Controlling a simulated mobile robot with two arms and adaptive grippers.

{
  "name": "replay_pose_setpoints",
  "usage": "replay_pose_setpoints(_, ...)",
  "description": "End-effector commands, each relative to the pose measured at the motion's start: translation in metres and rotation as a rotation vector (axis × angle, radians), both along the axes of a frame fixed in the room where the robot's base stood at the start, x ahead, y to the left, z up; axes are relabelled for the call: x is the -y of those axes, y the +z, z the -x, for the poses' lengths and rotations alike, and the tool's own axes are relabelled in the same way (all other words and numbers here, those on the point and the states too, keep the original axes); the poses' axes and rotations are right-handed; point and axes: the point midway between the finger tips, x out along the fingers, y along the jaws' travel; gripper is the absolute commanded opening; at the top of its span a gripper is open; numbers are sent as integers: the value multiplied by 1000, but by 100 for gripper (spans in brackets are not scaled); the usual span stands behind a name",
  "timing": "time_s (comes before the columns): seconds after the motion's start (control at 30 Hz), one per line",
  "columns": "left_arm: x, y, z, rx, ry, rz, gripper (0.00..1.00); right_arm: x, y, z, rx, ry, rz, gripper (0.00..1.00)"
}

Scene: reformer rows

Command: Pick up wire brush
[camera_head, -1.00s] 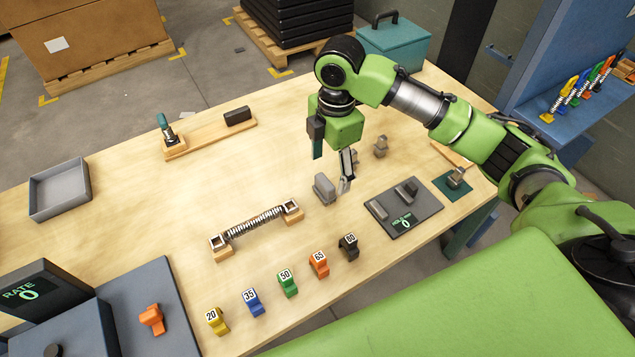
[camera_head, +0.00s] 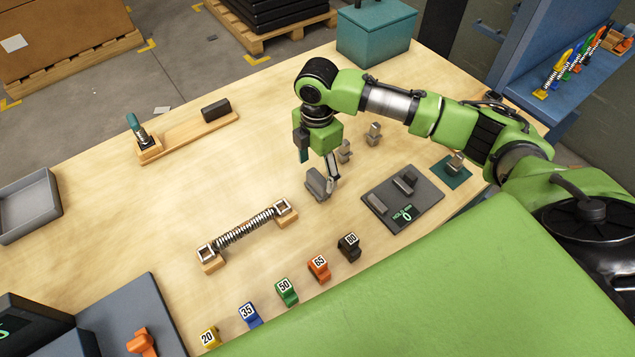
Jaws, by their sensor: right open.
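My right gripper (camera_head: 318,166) is open and points down over the middle of the table. A grey block (camera_head: 316,184) stands just under and in front of its fingers; I cannot tell whether they touch it. No object is clearly recognisable as a wire brush. A long wooden piece (camera_head: 180,133) with a black block (camera_head: 215,110) on its right end lies at the back left, well apart from the gripper. A teal-handled tool (camera_head: 137,128) stands at its left end; it may be the brush. My left gripper is out of view.
A coil spring (camera_head: 243,228) rests on two wooden supports. Several numbered clips (camera_head: 287,291) line the front. A dark display plate (camera_head: 403,200) lies at right, small metal parts (camera_head: 374,133) behind it. A grey tray (camera_head: 28,207) is far left. The table's left middle is clear.

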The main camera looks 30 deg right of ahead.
Motion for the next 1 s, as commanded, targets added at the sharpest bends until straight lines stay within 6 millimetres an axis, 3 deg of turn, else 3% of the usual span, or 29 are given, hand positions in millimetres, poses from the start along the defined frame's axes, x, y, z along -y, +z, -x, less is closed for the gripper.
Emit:
replay_pose_setpoints(0.07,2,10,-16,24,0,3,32,0,-8,2,-5,-1,2,68)
replay_pose_setpoints(0.17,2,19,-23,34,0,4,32,1,-23,4,-7,-1,2,68)
replay_pose_setpoints(0.33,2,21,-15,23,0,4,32,0,-44,3,-3,0,1,68)
replay_pose_setpoints(0.57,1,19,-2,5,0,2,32,0,-48,2,0,1,1,68)
replay_pose_setpoints(0.6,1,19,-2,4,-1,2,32,0,-48,2,-1,1,1,65)
replay_pose_setpoints(0.77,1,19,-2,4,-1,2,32,1,-48,2,-1,1,1,25)
replay_pose_setpoints(1.0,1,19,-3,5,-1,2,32,1,-47,2,-1,0,1,25)
